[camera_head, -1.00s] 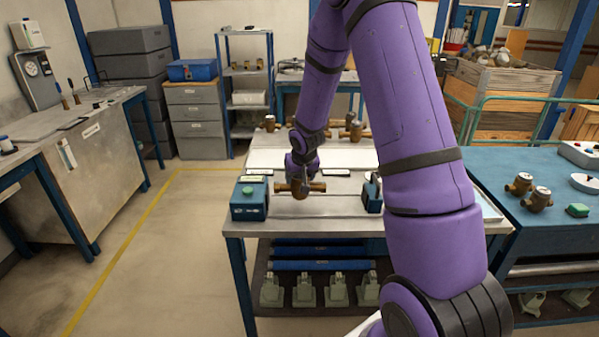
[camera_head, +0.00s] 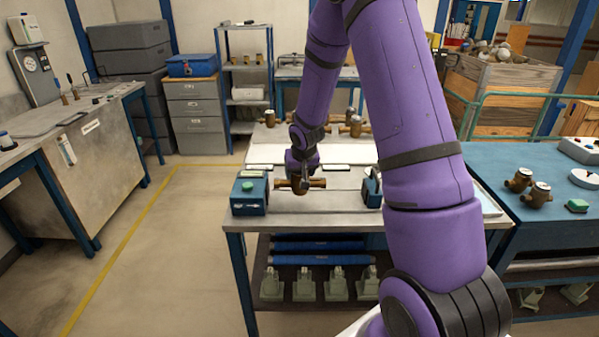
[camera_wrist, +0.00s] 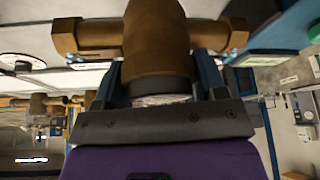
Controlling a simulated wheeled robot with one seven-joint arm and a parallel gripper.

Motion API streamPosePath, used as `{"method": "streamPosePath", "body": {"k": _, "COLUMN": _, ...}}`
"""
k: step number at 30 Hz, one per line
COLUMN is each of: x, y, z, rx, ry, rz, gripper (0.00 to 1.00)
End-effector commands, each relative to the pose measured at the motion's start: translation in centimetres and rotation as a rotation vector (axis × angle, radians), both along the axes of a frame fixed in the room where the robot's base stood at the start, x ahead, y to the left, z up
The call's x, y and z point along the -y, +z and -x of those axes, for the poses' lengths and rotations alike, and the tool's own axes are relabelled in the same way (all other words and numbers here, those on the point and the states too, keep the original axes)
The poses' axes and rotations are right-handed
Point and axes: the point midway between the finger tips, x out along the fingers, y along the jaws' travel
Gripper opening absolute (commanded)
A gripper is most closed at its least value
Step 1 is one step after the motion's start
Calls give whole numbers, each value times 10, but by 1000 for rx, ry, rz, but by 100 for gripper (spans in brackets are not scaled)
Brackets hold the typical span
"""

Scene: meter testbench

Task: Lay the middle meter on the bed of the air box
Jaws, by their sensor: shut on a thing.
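My gripper (camera_head: 302,172) is shut on a brown brass meter (camera_head: 301,185) with a pipe end on each side. The meter lies crosswise, low over the front of the grey bench top (camera_head: 330,209), between a teal box with a green button (camera_head: 249,193) at left and a teal block (camera_head: 372,189) at right. I cannot tell whether it touches the bench. In the wrist view the meter (camera_wrist: 155,38) fills the top middle, with the gripper fingers (camera_wrist: 160,85) on either side of its neck. I cannot tell which part is the air box's bed.
Other brass meters (camera_head: 354,126) stand along the back of the bench. Green fixtures and blue tubes (camera_head: 318,261) lie on the lower shelf. The left floor is clear.

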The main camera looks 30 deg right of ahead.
Motion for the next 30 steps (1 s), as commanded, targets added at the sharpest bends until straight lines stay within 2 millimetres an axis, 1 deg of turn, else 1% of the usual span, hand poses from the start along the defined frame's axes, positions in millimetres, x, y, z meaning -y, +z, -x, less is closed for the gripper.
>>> {"method": "streamPosePath", "body": {"k": 8, "x": 0, "y": -2, "z": -1, "rx": 1, "ry": 0, "rz": -1, "gripper": 16}}
{"method": "streamPosePath", "body": {"k": 23, "x": 0, "y": -13, "z": -1, "rx": 1, "ry": 0, "rz": 0, "gripper": 16}}
{"method": "streamPosePath", "body": {"k": 30, "x": 0, "y": -14, "z": -1, "rx": 2, "ry": 0, "rz": 1, "gripper": 16}}
